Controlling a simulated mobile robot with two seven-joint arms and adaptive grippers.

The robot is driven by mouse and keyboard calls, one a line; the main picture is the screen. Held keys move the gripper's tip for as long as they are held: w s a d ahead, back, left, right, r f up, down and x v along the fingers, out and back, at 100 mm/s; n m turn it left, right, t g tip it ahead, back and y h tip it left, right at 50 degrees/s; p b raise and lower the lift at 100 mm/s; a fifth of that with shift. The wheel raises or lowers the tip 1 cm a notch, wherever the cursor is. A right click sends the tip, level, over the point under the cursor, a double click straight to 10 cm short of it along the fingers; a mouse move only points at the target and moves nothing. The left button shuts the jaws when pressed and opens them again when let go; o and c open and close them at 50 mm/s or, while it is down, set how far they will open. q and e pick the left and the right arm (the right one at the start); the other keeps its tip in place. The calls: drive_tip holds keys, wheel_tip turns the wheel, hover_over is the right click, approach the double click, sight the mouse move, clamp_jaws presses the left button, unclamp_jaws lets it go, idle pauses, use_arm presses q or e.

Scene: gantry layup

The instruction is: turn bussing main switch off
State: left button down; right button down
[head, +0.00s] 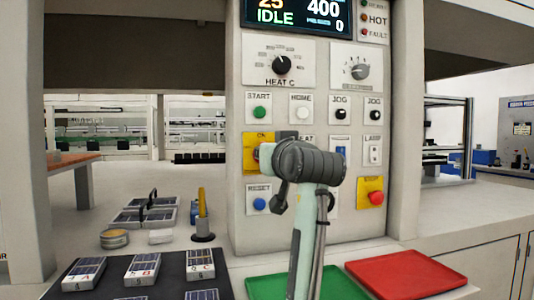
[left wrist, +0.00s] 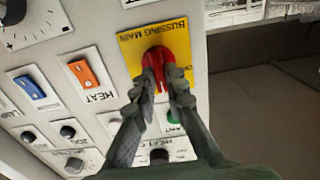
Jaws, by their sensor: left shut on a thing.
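The bussing main switch is a red rotary knob (left wrist: 153,62) on a yellow plate (left wrist: 130,52) lettered BUSSING MAIN, which appears upside down in the left wrist view. My left gripper (left wrist: 162,84) is shut on the knob, one finger on each side of its raised grip. The grip runs roughly upright in that view, across the plate's lettering. In the head view my left arm covers most of the switch. Only part of the yellow plate (head: 249,160) shows, with ON at its top. My right gripper is in neither view.
The panel (head: 238,90) holds close neighbours: a green start button (head: 260,112), a blue reset button (head: 259,203), rocker switches and a red emergency knob (head: 376,197). Green (head: 265,288) and red (head: 405,272) trays lie below. Solar cells and small tools lie at left.

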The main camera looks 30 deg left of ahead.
use_arm(q)
drive_tip(key=shift+s+a+f+n+b, duration=0.15)
drive_tip(key=shift+n+b, duration=0.85)
drive_tip(key=shift+n, duration=2)
drive_tip(key=shift+s+a+f+n+b, duration=0.15)
drive_tip(key=shift+n+b, duration=0.9)
drive_tip(key=shift+n, duration=1.95)
drive_tip(key=shift+f+n+b, duration=0.15)
drive_tip(key=shift+n+b, duration=0.85)
drive_tip(key=shift+n, duration=2)
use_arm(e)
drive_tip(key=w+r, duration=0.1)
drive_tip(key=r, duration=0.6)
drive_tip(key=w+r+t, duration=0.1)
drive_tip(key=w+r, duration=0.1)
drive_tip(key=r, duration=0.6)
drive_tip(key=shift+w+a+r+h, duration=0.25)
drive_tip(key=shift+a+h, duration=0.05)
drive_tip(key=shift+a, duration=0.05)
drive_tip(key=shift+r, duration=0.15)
use_arm(q)
drive_tip(key=c, duration=1.6)
unclamp_jaws()
drive_tip(key=shift+o, duration=0.2)
